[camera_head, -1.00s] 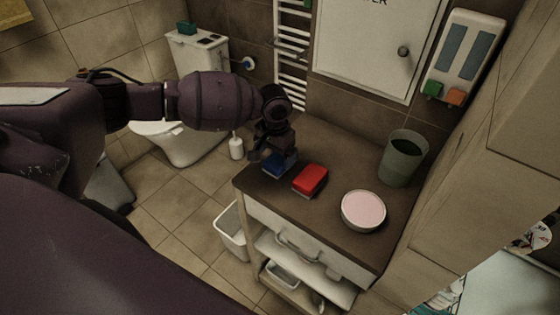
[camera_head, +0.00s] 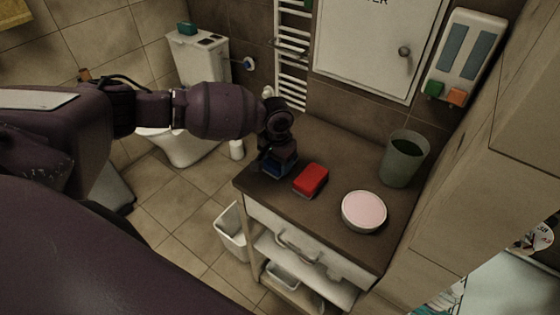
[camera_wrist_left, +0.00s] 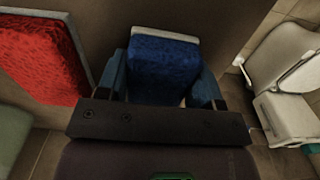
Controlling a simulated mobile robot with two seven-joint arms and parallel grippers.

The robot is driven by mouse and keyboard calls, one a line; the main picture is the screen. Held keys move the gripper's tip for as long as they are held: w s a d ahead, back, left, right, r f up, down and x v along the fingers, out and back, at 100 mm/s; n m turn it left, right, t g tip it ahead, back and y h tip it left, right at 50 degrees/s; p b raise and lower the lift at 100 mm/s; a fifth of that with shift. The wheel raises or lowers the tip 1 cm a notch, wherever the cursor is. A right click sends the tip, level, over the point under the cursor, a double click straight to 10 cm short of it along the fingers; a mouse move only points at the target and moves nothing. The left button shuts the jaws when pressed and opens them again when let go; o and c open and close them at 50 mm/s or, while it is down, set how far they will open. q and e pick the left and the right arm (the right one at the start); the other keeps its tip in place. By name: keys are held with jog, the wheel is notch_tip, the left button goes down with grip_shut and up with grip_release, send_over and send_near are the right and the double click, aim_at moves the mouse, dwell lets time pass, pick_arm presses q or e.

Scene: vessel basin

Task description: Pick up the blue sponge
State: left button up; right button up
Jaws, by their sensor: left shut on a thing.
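I cannot tell whether the sponge still touches the counter. My right gripper is not in view.
A red sponge (camera_head: 311,179) lies just right of the blue one and also shows in the left wrist view (camera_wrist_left: 40,60). A round pink-topped dish (camera_head: 364,211) and a grey-green cup (camera_head: 404,158) stand farther right. A white bin (camera_head: 232,230) stands on the floor.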

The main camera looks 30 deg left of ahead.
pick_arm(q)
jog(key=shift+r, duration=0.1)
notch_tip(320, 180, up, 20)
jog(key=p, duration=0.1)
dwell(0.4)
